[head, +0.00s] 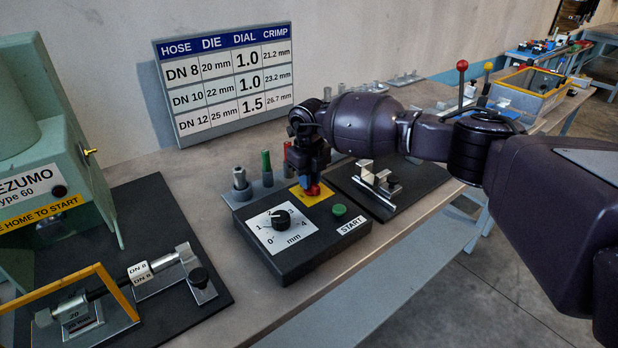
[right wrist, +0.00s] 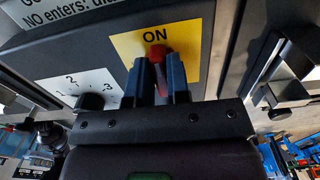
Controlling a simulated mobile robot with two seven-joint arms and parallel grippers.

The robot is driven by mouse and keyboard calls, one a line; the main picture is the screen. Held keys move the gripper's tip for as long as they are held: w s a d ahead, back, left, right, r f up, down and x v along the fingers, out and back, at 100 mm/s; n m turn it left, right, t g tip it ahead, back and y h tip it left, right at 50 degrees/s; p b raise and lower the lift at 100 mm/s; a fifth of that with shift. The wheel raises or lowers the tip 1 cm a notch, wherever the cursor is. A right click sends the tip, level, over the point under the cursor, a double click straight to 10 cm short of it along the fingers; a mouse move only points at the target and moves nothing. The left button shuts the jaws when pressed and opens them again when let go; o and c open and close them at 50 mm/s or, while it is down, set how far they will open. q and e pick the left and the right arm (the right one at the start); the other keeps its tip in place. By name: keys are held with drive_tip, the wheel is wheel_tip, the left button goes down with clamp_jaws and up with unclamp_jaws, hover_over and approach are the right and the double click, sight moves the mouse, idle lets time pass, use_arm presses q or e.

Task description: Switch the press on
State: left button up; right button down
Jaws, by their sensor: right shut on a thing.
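The press's dark control box (head: 285,268) lies on the bench below my right arm. It has a yellow switch plate (head: 322,198), a black dial (head: 280,219) on a white scale and a green START button (head: 339,210). A red switch lever (head: 313,190) stands on the yellow plate. In the right wrist view the plate (right wrist: 190,42) reads ON beside the red lever (right wrist: 158,54). My right gripper (head: 310,178) points down there, its blue fingers (right wrist: 158,85) shut on the lever. I cannot tell the lever's switch position. My left gripper is not in view.
The green press (head: 40,150) stands at left, with a hose assembly (head: 115,283) on a black mat before it. Behind the box are small posts (head: 266,165) and a settings board (head: 228,82). A black plate with metal fittings (head: 378,180) lies close on the right.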

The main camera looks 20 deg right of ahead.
drive_tip(key=c, duration=1.1)
unclamp_jaws()
wheel_tip(320, 180, up, 11)
drive_tip(key=shift+f, duration=0.1)
